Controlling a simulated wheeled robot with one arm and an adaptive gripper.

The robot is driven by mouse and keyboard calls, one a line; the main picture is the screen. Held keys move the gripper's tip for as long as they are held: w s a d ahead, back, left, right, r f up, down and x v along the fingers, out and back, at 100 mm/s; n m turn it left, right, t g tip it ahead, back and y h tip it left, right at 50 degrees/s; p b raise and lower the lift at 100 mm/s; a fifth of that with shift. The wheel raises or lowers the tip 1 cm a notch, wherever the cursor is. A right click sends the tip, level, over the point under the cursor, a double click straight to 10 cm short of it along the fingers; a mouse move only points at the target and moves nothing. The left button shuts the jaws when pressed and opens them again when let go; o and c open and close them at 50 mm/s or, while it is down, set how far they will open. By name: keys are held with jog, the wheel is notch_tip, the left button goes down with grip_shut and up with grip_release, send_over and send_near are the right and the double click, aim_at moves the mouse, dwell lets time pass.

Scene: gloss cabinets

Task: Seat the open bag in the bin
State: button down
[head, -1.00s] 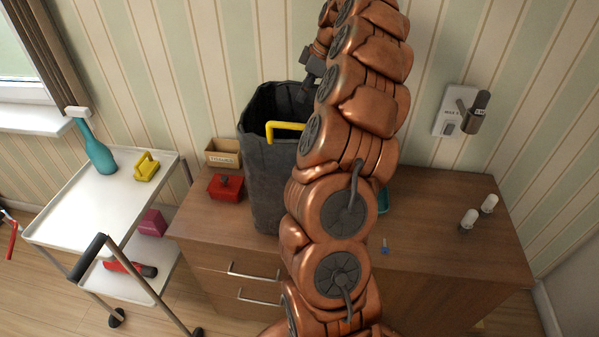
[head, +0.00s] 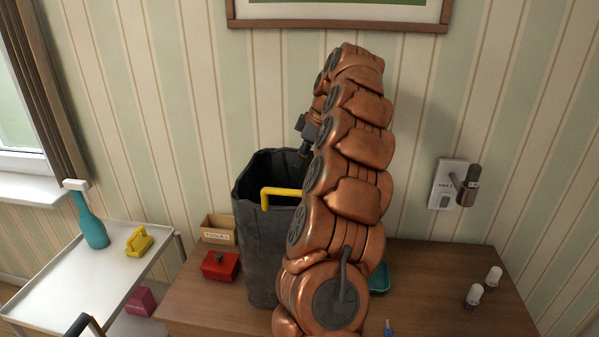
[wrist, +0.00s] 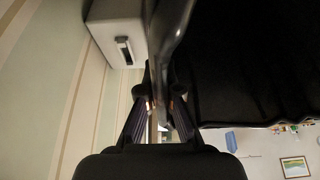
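A tall dark grey open bag (head: 262,240) stands upright on the wooden cabinet, left of my arm, with a yellow handle (head: 281,193) at its near rim. My gripper (head: 304,153) reaches down to its far rim. In the wrist view my gripper (wrist: 161,103) has its fingers on either side of a thin dark edge, which looks pinched between them. The bag's dark side (wrist: 255,65) fills the upper right there. I cannot make out a separate bin; my arm hides part of the cabinet and the bag's right side.
A white trolley (head: 75,275) stands left. A wall fitting (head: 447,185) is at right.

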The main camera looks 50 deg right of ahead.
notch_tip(320, 180, up, 4)
jog(key=shift+p, duration=0.3)
jog(key=shift+r+p, duration=1)
jog(key=shift+r, duration=0.35)
jog(key=shift+s, duration=0.15)
